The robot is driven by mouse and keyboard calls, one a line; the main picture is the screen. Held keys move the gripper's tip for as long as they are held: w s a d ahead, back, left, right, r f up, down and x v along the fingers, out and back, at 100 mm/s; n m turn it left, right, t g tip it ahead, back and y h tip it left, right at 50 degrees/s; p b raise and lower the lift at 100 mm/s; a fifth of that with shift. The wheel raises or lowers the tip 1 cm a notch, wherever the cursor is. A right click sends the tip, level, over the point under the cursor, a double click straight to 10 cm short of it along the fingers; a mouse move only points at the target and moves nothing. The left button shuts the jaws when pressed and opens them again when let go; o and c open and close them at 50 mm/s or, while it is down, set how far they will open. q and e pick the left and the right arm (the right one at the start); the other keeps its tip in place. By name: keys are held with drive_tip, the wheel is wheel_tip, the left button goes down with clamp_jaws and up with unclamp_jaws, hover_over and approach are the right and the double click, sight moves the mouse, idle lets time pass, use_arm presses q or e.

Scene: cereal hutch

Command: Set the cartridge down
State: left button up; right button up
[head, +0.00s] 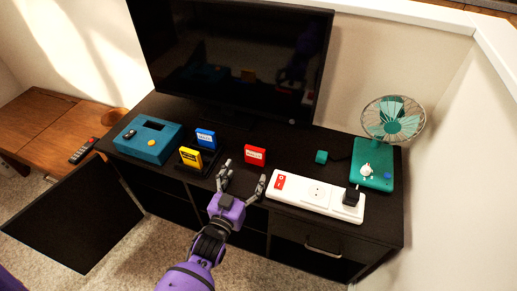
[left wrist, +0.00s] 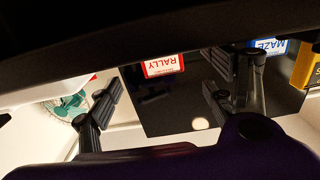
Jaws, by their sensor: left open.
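The red cartridge (head: 255,155) stands on the black cabinet top, just beyond my left gripper. It also shows in the left wrist view (left wrist: 163,65), labelled RALLY. My left gripper (head: 244,172) is open, its two fingers spread apart with nothing between them. The fingers are on the near side of the red cartridge. A blue cartridge (head: 206,138) and a yellow cartridge (head: 190,157) stand in a dark holder (head: 208,160) to the left. The blue one reads MAZE in the left wrist view (left wrist: 268,45). My right gripper is not in view.
A teal console (head: 148,138) sits at the left of the cabinet (head: 240,142). A white power strip (head: 318,196) with a black plug lies right of my gripper. A television (head: 235,60) stands behind.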

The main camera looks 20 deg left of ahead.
sight(254, 156)
use_arm(q)
drive_tip(key=shift+w+r, duration=0.2)
drive_tip(key=shift+w, duration=0.6)
drive_tip(key=w, duration=0.5)
drive_tip(key=shift+w+f, duration=0.1)
drive_tip(key=shift+w, duration=0.05)
drive_tip(key=shift+d, duration=0.1)
drive_tip(key=c, duration=1.4)
drive_tip(key=shift+o, duration=0.2)
